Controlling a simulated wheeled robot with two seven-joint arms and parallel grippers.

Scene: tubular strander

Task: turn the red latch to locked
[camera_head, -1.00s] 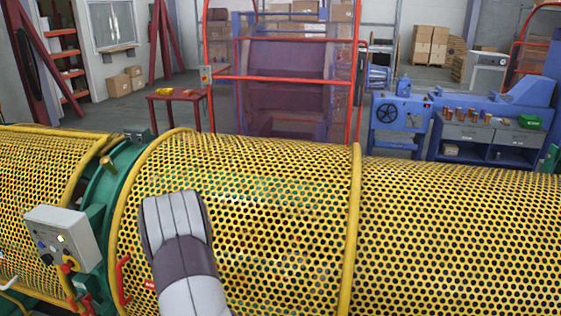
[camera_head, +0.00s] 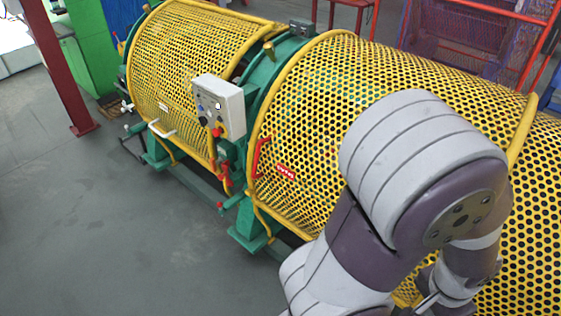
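Smaller red parts (camera_head: 224,178) show below the grey control box (camera_head: 219,106). My arm fills the lower right in front of the mesh, well right of the latch and apart from it. No gripper fingers can be made out; the arm's far end is hidden or cut off at the bottom edge.
A second yellow mesh guard (camera_head: 195,60) continues to the back left. A white handle (camera_head: 162,129) sticks out from its lower front. A dark red post (camera_head: 62,75) stands at the left. The grey floor (camera_head: 110,230) in front of the machine is clear.

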